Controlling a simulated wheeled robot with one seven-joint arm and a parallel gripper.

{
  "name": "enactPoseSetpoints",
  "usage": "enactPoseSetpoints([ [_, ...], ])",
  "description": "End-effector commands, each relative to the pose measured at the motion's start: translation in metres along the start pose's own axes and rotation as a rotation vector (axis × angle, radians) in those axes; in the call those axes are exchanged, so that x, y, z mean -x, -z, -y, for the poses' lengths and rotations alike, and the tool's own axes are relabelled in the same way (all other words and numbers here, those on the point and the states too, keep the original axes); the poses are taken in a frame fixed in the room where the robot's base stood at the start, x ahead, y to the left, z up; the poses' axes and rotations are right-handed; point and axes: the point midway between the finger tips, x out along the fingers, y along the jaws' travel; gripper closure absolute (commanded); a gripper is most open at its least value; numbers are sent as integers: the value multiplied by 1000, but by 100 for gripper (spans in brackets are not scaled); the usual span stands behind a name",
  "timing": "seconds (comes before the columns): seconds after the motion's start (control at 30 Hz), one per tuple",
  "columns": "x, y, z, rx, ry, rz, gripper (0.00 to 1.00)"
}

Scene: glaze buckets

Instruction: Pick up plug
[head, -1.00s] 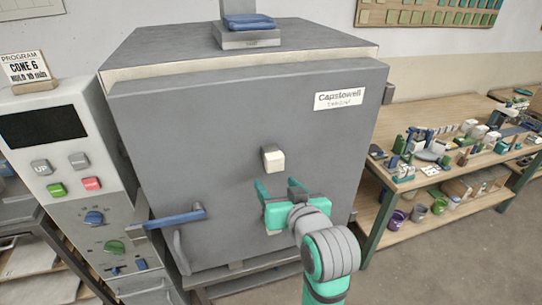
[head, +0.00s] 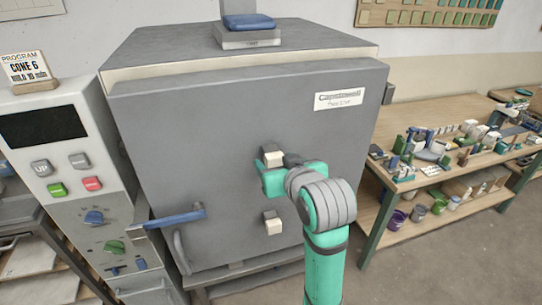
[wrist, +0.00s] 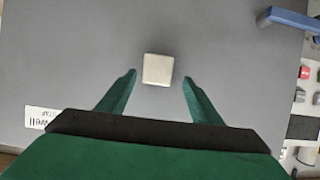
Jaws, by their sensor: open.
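Two small off-white, block-shaped plugs show on the front of the grey kiln door (head: 200,130) in the head view. The upper plug (head: 274,159) is by my gripper (head: 277,170). The lower plug (head: 273,226) is below my gripper. In the wrist view, one plug (wrist: 158,70) shows between the two green fingertips, with clear gaps on both sides. My gripper is open and holds nothing. I cannot tell how far the fingertips reach along the plug.
A blue door handle (head: 175,219) sticks out at the lower left of the door. A control panel (head: 75,170) stands left of the kiln. A cluttered wooden workbench (head: 385,180) is at the right. The door around the plugs is otherwise bare.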

Motion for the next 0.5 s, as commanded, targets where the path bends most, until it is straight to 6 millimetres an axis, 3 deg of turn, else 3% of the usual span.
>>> enactPoseSetpoints([
  [0.3, -41, -4, -5, -1, 1, 1, 41],
  [0.5, -48, -3, -6, 0, 0, 0, 41],
])
